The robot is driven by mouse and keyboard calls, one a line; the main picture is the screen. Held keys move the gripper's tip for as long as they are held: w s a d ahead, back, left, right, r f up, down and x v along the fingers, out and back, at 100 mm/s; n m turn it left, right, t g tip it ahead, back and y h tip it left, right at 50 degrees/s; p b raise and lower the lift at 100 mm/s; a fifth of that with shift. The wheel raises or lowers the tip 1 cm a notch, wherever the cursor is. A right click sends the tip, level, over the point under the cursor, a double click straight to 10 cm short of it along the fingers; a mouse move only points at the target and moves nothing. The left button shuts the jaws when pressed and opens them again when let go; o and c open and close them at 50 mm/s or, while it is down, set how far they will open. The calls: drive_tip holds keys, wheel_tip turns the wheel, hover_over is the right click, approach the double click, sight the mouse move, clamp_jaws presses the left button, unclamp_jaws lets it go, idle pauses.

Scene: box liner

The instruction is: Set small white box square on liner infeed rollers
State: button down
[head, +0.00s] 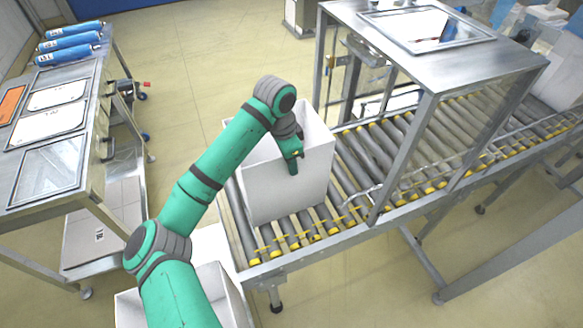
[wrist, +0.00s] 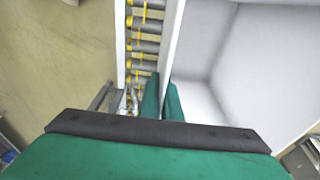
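A white open-topped box (head: 287,185) is over the infeed rollers (head: 350,170), at their left end. Its base appears to rest on the rollers, roughly in line with them; I cannot tell if it is exactly square. My gripper (head: 294,164) is at the top of the box's near wall, pointing down. In the wrist view, the gripper's two fingers (wrist: 162,100) straddle the thin wall of the box (wrist: 215,60), one outside over the rollers (wrist: 145,45) and one inside. The fingers look closed on the wall. The box is empty where I see inside.
The metal-framed liner housing (head: 440,65) stands over the rollers to the right of the box. Another white box (head: 237,295) is low beside my arm, partly hidden. A steel table (head: 75,130) with trays and blue rolls (head: 70,42) is at left. Open floor lies between.

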drive_tip(key=shift+f, duration=0.7)
drive_tip(key=c, duration=2)
unclamp_jaws()
drive_tip(key=shift+f, duration=0.1)
drive_tip(key=r, duration=0.4)
drive_tip(key=a+r, duration=0.1)
drive_tip(key=r, duration=0.7)
drive_tip(key=shift+s+a+r, duration=0.1)
drive_tip(key=shift+s+a, duration=0.25)
